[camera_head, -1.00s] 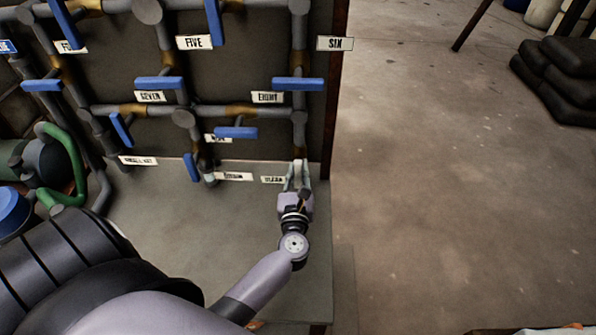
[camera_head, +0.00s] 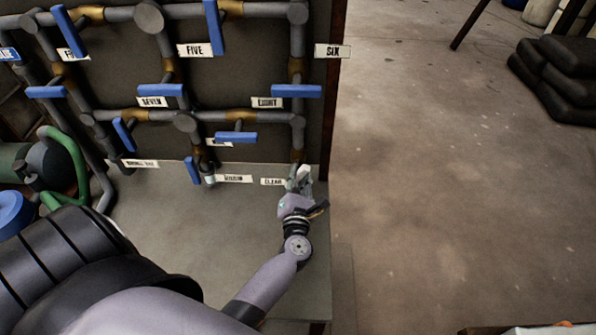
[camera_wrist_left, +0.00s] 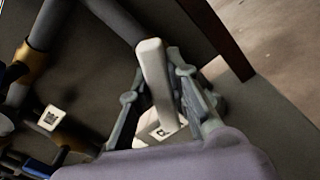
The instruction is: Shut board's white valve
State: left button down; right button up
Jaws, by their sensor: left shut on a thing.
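The white valve's lever (camera_wrist_left: 153,65) stands between the two fingers of my left gripper (camera_wrist_left: 158,88) in the left wrist view. The gripper is shut on it. In the head view my left gripper (camera_head: 299,180) is at the foot of the rightmost pipe on the board (camera_head: 240,62), beside the label CLEAR (camera_head: 272,182). The fingers largely hide the lever there, and its exact angle to the pipe is hard to tell. My right gripper is not in view.
Several blue-handled valves sit on the pipes, the nearest being the lever (camera_head: 236,137) up and left of my gripper. A green bent pipe (camera_head: 77,165) is at the left. Black sacks (camera_head: 566,75) are stacked at the right.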

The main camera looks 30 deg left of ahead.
pick_arm(q)
jog(key=m+p, duration=0.1)
jog(key=m, duration=0.2)
jog(key=m+p, duration=0.1)
jog(key=m, duration=0.2)
jog(key=shift+w+d+f, duration=0.1)
jog(key=shift+d+f, duration=0.05)
jog(key=shift+d, duration=0.05)
jog(key=m+p, duration=0.1)
jog(key=m, duration=0.3)
jog(key=shift+f+p, duration=0.2)
jog(key=shift+p, duration=0.15)
jog(key=shift+m, duration=0.7)
jog(key=shift+f+m, duration=0.15)
jog(key=shift+m, duration=0.15)
jog(key=c, duration=1.5)
grip_release()
